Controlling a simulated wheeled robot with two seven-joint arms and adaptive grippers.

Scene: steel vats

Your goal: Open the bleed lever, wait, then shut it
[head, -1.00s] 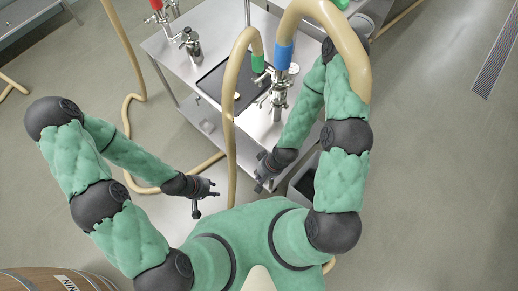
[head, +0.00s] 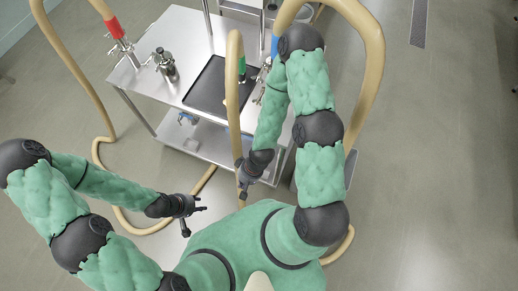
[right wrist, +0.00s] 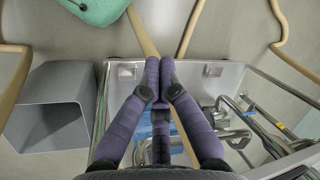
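A steel valve fitting (head: 262,88) stands at the right of the steel table, below a blue-collared hose; my right arm hides part of it. Another steel fitting with small side handles (head: 163,66) stands at the left of the table. I cannot tell the bleed lever for certain. My left gripper (head: 197,217) is open and empty, over the floor in front of the table.
The steel table (head: 150,95) carries a black tray (head: 208,90). Thick beige hoses with red (head: 115,28), green and blue collars loop around it; one hangs close to my right gripper. A grey bin (right wrist: 50,100) stands beside the table. Floor at the right is clear.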

